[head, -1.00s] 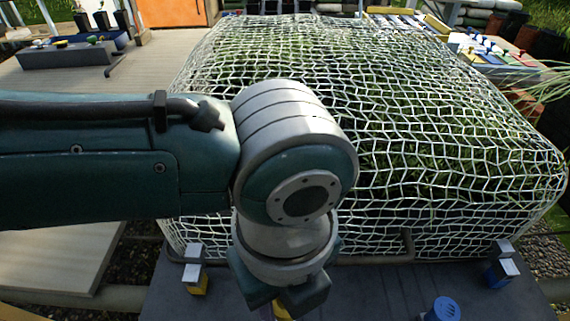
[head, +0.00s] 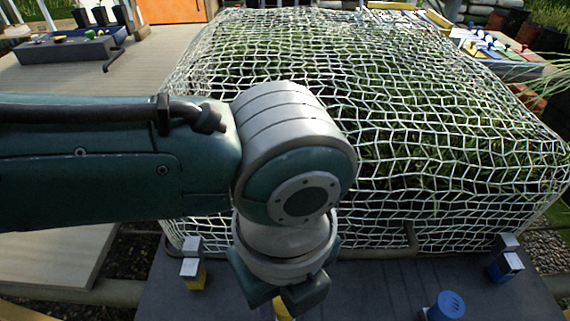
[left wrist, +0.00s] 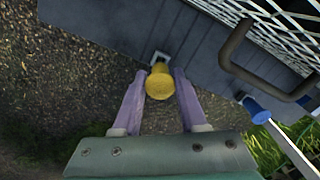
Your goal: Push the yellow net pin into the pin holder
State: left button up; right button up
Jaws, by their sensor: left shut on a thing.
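The yellow net pin (left wrist: 160,84) sits between the two fingertips of my left gripper (left wrist: 160,95) in the left wrist view. The gripper is shut on it, and the pin's rounded head faces the camera. A small pale square fitting (left wrist: 160,58) on the dark grey surface shows just beyond the pin; it may be the pin holder. I cannot tell whether the pin's hidden end touches or enters it. In the head view my left gripper (head: 290,300) points down at the bottom edge, with a sliver of yellow below it. My right gripper is out of view.
The white net (head: 370,130) covers a grassy bed behind the dark ledge (head: 370,290). Blocks stand at its corners, yellow-based (head: 193,277) on the left, blue-based (head: 506,264) on the right. A blue ribbed cylinder (head: 447,306) stands at the front right. A bent bar (left wrist: 252,55) is nearby.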

pick_arm(q)
jog(key=shift+f+b, duration=1.2)
jog(key=shift+f, duration=0.3)
jog(key=o, duration=1.2)
jog(key=shift+o, duration=0.3)
jog(key=o, duration=0.3)
jog(key=shift+r+p, duration=1.2)
jog(key=shift+p, duration=0.05)
jog(key=shift+r, duration=0.1)
notch_tip(320, 180, up, 6)
jog(key=p, duration=0.5)
jog(key=shift+f+p, duration=0.25)
jog(key=shift+p, duration=0.05)
